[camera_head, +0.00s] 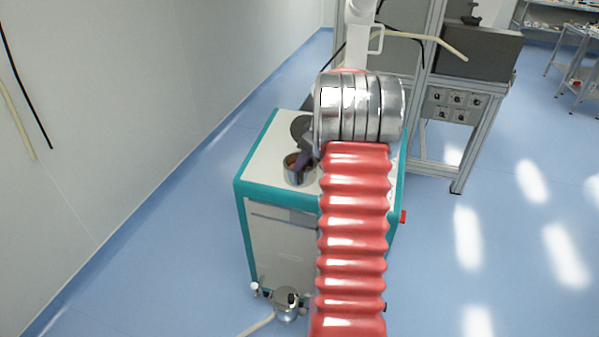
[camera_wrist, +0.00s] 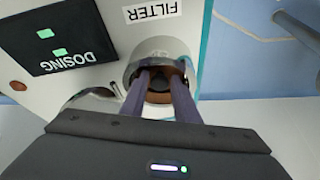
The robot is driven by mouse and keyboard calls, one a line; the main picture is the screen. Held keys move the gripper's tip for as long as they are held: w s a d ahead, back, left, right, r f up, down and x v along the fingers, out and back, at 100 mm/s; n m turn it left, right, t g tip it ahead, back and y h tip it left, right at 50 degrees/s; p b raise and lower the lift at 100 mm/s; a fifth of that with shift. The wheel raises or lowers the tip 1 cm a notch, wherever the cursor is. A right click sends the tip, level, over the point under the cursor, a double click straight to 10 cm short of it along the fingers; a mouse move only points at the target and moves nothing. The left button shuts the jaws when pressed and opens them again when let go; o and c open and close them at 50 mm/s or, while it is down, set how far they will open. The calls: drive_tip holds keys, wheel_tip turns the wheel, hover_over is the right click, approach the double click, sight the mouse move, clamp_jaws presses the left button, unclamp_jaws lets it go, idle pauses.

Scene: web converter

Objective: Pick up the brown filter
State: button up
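The brown filter (camera_wrist: 159,98) sits in a round metal holder (camera_wrist: 158,45) beneath the FILTER label in the wrist view. Its brown rim shows between and around my fingers, with a dark centre. In the head view the metal holder (camera_head: 298,176) stands on the cart top, with a little brown inside. My gripper (camera_wrist: 161,76) has two purple fingers reaching down into the holder. They stand apart, with the filter's middle visible between them. Whether the fingertips touch the filter is hidden. In the head view, my arm hides part of the gripper (camera_head: 304,158).
A white cart (camera_head: 262,160) with teal edges carries the holder. A black DOSING panel (camera_wrist: 62,38) lies beside it. A metal-framed bench with a grey box (camera_head: 478,50) stands behind on the right. A white wall is at left; blue floor is clear.

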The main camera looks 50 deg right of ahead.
clamp_jaws()
drive_tip(key=shift+r, duration=0.1)
wheel_tip(320, 180, up, 10)
idle(0.7)
idle(0.4)
